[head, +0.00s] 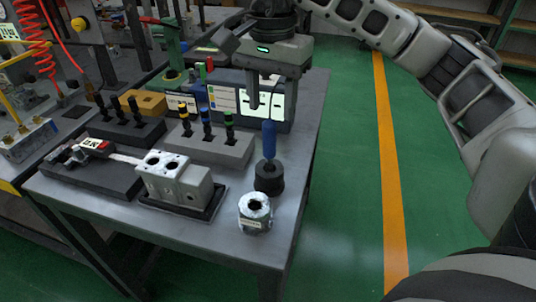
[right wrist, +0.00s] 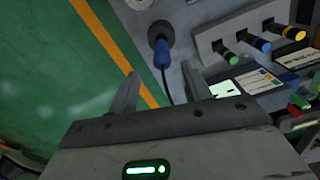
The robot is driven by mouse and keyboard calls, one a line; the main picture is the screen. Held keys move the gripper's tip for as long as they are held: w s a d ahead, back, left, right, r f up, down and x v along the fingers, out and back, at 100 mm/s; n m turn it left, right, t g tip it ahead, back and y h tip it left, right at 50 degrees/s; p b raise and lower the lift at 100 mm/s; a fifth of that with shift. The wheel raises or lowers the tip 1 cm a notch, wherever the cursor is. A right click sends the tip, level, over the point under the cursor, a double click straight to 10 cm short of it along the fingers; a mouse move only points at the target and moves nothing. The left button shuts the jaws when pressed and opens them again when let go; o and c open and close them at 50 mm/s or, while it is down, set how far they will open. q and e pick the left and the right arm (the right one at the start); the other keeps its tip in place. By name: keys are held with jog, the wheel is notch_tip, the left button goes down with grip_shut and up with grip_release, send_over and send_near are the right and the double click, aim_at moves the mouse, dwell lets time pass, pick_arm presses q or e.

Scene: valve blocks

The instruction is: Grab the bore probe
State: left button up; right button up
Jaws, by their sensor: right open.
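A blue-handled tool (head: 269,140), which looks like the bore probe, stands upright in a round black holder (head: 269,178) near the table's right edge. In the right wrist view its blue handle (right wrist: 162,56) shows just beyond and between the fingertips, with a thin dark cable beside it. My right gripper (head: 265,113) is open and empty, pointing down, with its fingertips close to the top of the handle in the head view. The fingers are apart from the handle, as far as I can tell. My left gripper is not in view.
A grey block (head: 205,148) with several colour-banded plugs stands left of the tool. A lit display (head: 227,100) is behind. A metal valve block (head: 170,180) sits in a black tray, and a silver ring part (head: 255,212) stands at the front. Green floor lies right of the table.

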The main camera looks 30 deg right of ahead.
aim_at(269, 136)
notch_tip(269, 136, down, 8)
jog(key=shift+w+a+f, duration=0.1)
jog(key=shift+w, duration=0.05)
grip_shut()
dwell(0.4)
